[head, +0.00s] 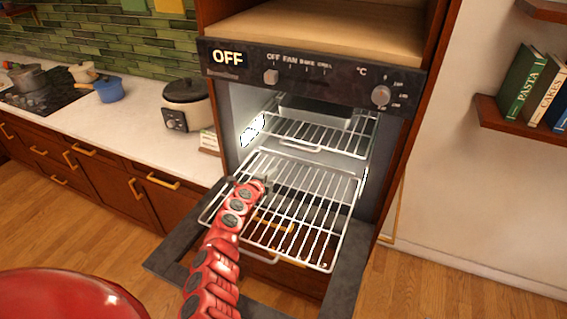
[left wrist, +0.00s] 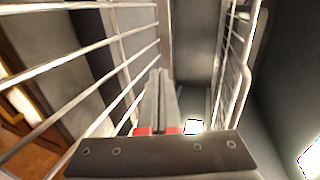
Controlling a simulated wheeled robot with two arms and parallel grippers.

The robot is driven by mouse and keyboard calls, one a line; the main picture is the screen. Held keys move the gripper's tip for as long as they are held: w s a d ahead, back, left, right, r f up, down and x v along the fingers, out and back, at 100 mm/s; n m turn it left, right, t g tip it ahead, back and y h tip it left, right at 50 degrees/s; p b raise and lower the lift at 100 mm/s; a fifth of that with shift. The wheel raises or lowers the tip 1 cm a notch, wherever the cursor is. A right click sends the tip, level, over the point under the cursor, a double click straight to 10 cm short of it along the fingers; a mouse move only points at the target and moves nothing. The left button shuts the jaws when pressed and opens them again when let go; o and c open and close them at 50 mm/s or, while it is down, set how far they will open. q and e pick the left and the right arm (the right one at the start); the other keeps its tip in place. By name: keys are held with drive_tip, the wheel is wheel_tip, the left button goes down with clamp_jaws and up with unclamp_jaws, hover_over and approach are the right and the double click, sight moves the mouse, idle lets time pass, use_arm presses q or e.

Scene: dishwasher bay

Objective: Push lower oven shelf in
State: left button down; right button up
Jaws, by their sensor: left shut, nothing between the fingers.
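The oven stands open in the head view, its door (head: 343,268) folded down. The lower shelf (head: 318,208) is a wire rack sticking well out of the oven over the door. The upper shelf (head: 318,134) sits farther inside. My left gripper (head: 262,184) is at the left part of the lower shelf, near the oven's mouth; I cannot tell whether it touches the wires. In the left wrist view its fingers (left wrist: 158,100) are shut and empty, with rack wires (left wrist: 85,50) close on the left. My right gripper is not in view.
A counter (head: 120,120) with a rice cooker (head: 187,104), a blue pot (head: 108,90) and a hob stands to the left. A wall shelf (head: 520,125) with books is at the right. Wooden floor is clear in front at the right.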

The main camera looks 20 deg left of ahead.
sight(287, 157)
use_arm(q)
drive_tip(key=shift+w, duration=0.4)
drive_tip(key=shift+w+f, duration=0.25)
drive_tip(key=b+x, duration=0.1)
drive_tip(key=x, duration=0.1)
drive_tip(key=b+x, duration=0.1)
drive_tip(key=x, duration=0.1)
drive_tip(key=b+x, duration=0.1)
drive_tip(key=x, duration=0.1)
drive_tip(key=shift+w+r, duration=0.25)
drive_tip(key=shift+w+f+b, duration=0.2)
drive_tip(key=shift+w+b, duration=0.15)
drive_tip(key=shift+b, duration=0.1)
drive_tip(key=shift+w+d+r+b, duration=0.1)
drive_tip(key=shift+w+r+b, duration=0.05)
drive_tip(key=shift+w+b, duration=0.4)
drive_tip(key=shift+w, duration=0.15)
drive_tip(key=shift+r, duration=0.15)
